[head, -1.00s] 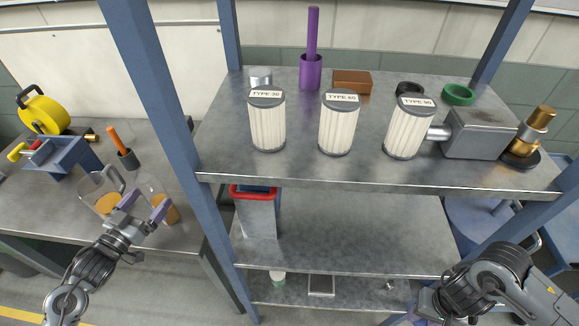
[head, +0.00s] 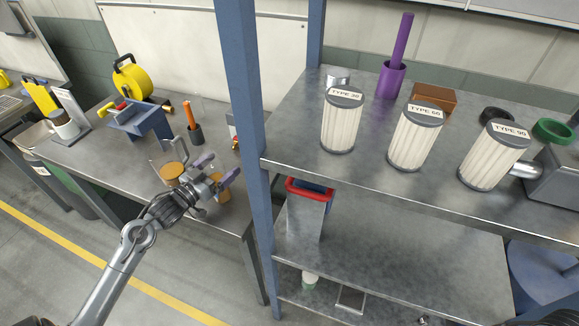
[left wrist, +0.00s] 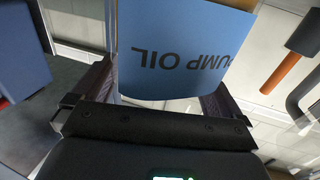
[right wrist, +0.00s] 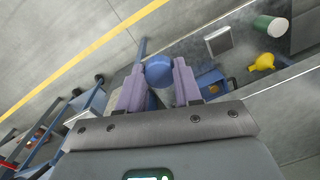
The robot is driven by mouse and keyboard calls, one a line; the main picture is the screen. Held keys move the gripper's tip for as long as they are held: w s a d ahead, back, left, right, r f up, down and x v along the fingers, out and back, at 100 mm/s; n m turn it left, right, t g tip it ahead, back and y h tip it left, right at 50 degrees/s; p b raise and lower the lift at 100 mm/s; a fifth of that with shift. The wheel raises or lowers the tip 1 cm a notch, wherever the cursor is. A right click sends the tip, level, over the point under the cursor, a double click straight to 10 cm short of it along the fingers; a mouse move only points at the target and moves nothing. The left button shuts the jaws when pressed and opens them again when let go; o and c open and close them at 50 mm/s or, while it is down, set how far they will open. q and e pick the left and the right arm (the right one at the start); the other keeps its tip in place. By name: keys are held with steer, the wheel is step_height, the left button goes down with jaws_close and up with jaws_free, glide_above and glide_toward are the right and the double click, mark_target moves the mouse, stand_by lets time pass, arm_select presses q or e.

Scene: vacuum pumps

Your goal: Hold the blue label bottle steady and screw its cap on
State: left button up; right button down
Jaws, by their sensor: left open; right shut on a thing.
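The bottle with the blue label (left wrist: 180,55), printed PUMP OIL and upside down in the left wrist view, is just ahead of my left fingers. In the head view the amber bottle (head: 222,194) stands on the left bench, mostly hidden by my left gripper (head: 217,170). The left gripper is open, its fingers near the label's two sides; I cannot tell whether they touch the bottle. My right gripper (right wrist: 158,85) is shut on a round blue cap (right wrist: 159,71), held at the fingertips over the floor. The right gripper is not clear in the head view.
A glass jug with amber liquid (head: 173,170) stands beside the left gripper. A cup with an orange-handled tool (head: 195,134) and a blue vise (head: 140,120) are behind. The shelf's blue post (head: 243,100) rises right of the bench. Filters (head: 342,122) stand on the shelf.

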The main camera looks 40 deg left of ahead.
mark_target(215, 156)
arm_select(q)
steer(key=c, duration=1.1)
steer(key=shift+r, duration=0.1)
steer(key=shift+r+p, duration=0.3)
steer(key=shift+r, duration=0.6)
arm_select(e)
steer(key=shift+r, duration=0.35)
arm_select(q)
step_height(215, 156, up, 3)
steer(key=shift+f+p, duration=0.2)
steer(key=shift+p, duration=0.2)
arm_select(e)
steer(key=shift+r, duration=0.35)
arm_select(q)
steer(key=w+d+r, duration=0.1)
steer(key=d+r, duration=0.2)
steer(key=d, duration=0.2)
steer(key=w+d+r+p, duration=0.1)
steer(key=w+d+r, duration=0.1)
steer(key=d, duration=0.4)
steer(key=shift+w+r, duration=0.15)
steer(key=shift+r, duration=0.55)
arm_select(e)
steer(key=shift+r, duration=0.6)
arm_select(q)
steer(key=shift+d, duration=0.1)
steer(key=o, duration=0.7)
steer(key=c, duration=0.9)
